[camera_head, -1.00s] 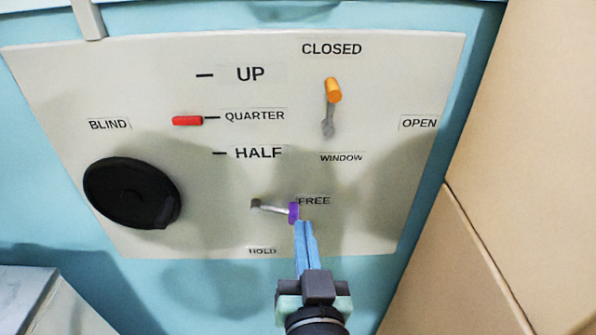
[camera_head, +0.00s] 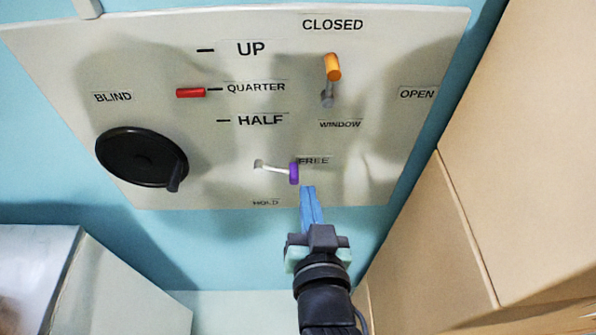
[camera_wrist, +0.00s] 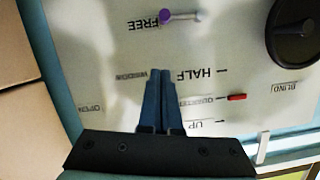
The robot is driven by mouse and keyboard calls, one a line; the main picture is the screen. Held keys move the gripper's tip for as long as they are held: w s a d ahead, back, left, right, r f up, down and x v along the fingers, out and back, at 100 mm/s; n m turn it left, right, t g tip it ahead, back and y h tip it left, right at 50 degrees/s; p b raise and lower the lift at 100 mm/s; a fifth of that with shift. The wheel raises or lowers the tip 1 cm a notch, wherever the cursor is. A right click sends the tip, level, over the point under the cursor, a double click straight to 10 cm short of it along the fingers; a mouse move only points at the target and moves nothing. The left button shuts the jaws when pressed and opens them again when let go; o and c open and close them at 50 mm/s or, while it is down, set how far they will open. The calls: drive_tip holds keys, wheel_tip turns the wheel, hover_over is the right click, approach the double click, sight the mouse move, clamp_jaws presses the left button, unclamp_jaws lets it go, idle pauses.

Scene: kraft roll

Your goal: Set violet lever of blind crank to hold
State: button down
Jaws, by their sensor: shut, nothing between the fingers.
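The violet lever (camera_head: 294,173) sits on the lower part of the pale panel (camera_head: 380,150). Its thin metal arm runs from a pivot at left to the violet knob at right, just under the FREE label (camera_head: 313,161). The HOLD label (camera_head: 266,203) is below the pivot. The lever also shows near FREE in the wrist view (camera_wrist: 166,16), upside down. The black blind crank (camera_head: 140,157) is at the panel's left. My gripper (camera_head: 308,188) is shut and empty, with its blue fingertips just below and right of the violet knob, apart from it in the wrist view (camera_wrist: 162,72).
An orange-tipped window lever (camera_head: 333,67) points toward CLOSED on the upper right. A red marker (camera_head: 190,93) is at QUARTER. Tan boxes (camera_head: 530,120) stand at the right, and a pale cabinet (camera_head: 110,285) at lower left.

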drive_tip(key=p, duration=0.2)
hover_over(298, 183)
drive_tip(key=f, duration=0.2)
drive_tip(key=shift+f+p, duration=0.45)
drive_tip(key=shift+f, duration=1.65)
drive_tip(key=shift+f, duration=0.1)
drive_tip(key=shift+d+f+b, duration=0.1)
drive_tip(key=shift+f+b, duration=0.1)
drive_tip(key=shift+b, duration=0.35)
drive_tip(key=shift+f+m+b, duration=0.15)
drive_tip(key=shift+m+b, duration=0.2)
drive_tip(key=shift+m, duration=0.05)
